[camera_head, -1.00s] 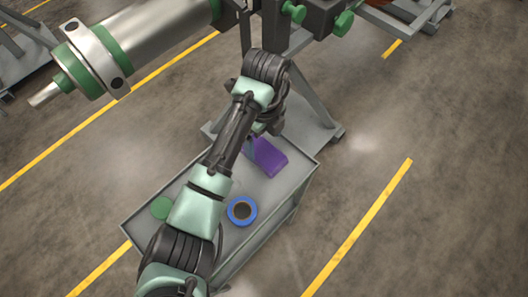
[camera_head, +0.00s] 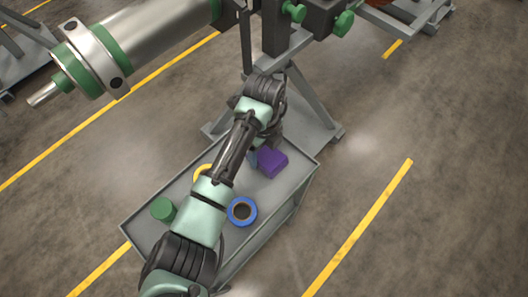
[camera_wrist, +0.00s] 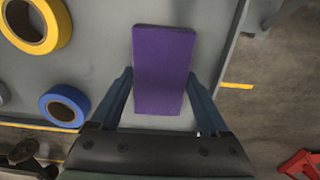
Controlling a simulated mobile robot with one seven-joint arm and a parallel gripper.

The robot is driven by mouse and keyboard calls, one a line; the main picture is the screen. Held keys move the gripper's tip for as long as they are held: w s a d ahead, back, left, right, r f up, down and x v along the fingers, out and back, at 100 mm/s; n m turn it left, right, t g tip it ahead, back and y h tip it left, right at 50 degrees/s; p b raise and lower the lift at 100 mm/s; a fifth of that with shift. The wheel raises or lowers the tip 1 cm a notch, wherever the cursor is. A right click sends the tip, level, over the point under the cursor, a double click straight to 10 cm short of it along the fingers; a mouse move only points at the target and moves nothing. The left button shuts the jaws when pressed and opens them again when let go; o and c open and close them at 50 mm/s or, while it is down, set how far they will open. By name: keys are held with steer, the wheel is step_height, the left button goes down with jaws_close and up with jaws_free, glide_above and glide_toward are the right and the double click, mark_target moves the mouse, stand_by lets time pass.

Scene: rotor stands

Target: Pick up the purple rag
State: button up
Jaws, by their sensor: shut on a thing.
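The purple rag (camera_head: 273,162) is a folded, block-like piece at the far right end of the grey cart top (camera_head: 290,182). In the wrist view the rag (camera_wrist: 164,58) lies lengthwise between the two blue-grey fingers of my gripper (camera_wrist: 161,76). The fingers are against its left and right sides, shut on it. In the head view my gripper (camera_head: 255,157) is mostly hidden behind my arm, with a bluish finger showing beside the rag. I cannot tell whether the rag is clear of the cart top.
A blue tape roll (camera_head: 242,211), a yellow tape roll (camera_head: 203,172) partly behind my arm, and a green cylinder (camera_head: 162,209) stand on the cart. A grey stand (camera_head: 318,120) is just behind the cart. A large metal rotor (camera_head: 150,40) hangs at upper left.

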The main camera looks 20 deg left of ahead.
mark_target(264, 152)
steer(key=shift+c, duration=1.1)
step_height(264, 152, up, 10)
steer(key=p, duration=0.1)
